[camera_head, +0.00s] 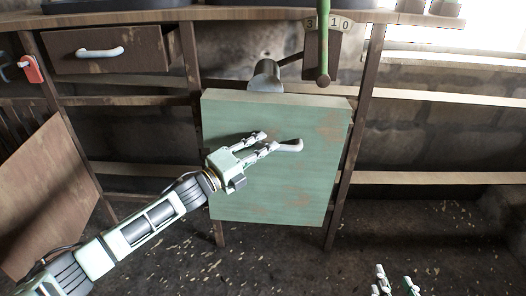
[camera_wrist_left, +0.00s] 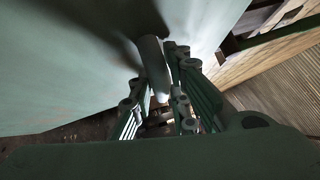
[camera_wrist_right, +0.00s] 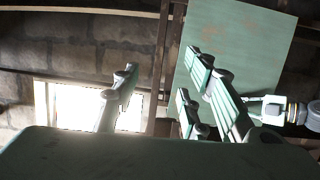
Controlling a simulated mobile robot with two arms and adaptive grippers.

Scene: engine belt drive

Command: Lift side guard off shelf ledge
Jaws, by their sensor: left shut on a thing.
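The side guard (camera_head: 265,190) is a pale green, rust-stained flat panel with a light handle (camera_head: 290,146) on its face. It stands close to upright in front of the bench frame. My left gripper (camera_head: 269,141) is shut on the handle; in the left wrist view the fingers close around the handle (camera_wrist_left: 155,65) in front of the panel. The panel hides whether its back or lower edge touches the shelf ledge. My right gripper (camera_head: 393,274) is low at the bottom right, with its fingers spread, empty and apart from the panel, which also shows in the right wrist view (camera_wrist_right: 235,45).
A green lever (camera_head: 323,45) and a grey cylindrical part (camera_head: 266,76) are just above the panel. A brown drawer (camera_head: 110,52) is at upper left. Wooden shelf rails (camera_head: 440,178) run behind at right. A brown board (camera_head: 45,195) leans at left. The floor in front is clear.

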